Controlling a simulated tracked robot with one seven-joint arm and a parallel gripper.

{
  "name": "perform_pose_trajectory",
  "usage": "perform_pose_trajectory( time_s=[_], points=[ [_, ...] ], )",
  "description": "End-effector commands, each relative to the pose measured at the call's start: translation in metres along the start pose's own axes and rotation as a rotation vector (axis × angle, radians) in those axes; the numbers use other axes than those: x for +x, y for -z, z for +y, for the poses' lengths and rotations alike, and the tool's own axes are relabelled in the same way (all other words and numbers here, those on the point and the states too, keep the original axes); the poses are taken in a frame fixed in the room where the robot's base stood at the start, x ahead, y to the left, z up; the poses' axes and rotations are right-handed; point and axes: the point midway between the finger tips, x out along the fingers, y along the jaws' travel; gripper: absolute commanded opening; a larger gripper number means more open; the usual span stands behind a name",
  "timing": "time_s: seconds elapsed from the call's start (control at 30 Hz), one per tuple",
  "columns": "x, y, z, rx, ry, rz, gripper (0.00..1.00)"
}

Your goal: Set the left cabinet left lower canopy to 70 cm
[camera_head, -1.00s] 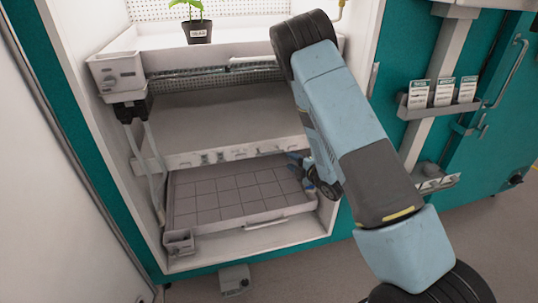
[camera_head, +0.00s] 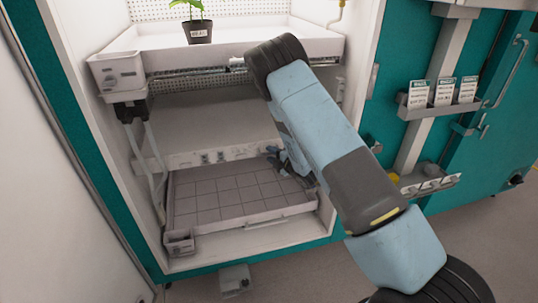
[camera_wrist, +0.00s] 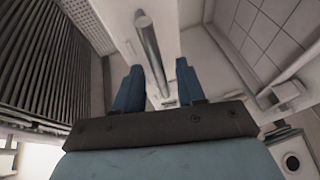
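The open cabinet (camera_head: 107,160) with a teal front fills the left of the head view. Its lower bay has a pale strip with small fittings (camera_head: 218,157) and a gridded tray (camera_head: 235,197) at the bottom. My gripper (camera_head: 273,155) is inside this bay at the right, above the tray, partly behind my forearm. In the wrist view its two blue fingers (camera_wrist: 158,88) are apart. A grey round bar (camera_wrist: 151,50) on a pale panel lies between them; I cannot tell whether they touch it. A dark ribbed panel (camera_wrist: 45,60) fills the left. I cannot tell which part is the canopy, nor read any height scale.
A potted seedling (camera_head: 198,31) stands on the upper shelf (camera_head: 240,50). A small grey box (camera_head: 117,75) is at that shelf's left corner, with pale tubes below. A card holder (camera_head: 440,108) hangs on the teal panel at the right. The tray surface looks empty.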

Motion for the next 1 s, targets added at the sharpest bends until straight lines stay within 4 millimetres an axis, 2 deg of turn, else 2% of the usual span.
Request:
perform_pose_trajectory(
  time_s=[0.2,0.53,0.93,1.0],
  points=[
    [0.017,0.000,-0.001,0.000,0.001,0.001,0.39],
    [0.019,0.000,0.000,0.000,0.001,0.000,0.39],
    [0.018,0.000,-0.001,0.001,0.001,0.000,0.01],
    [0.018,0.000,-0.001,0.001,0.002,-0.001,0.00]
  ],
)
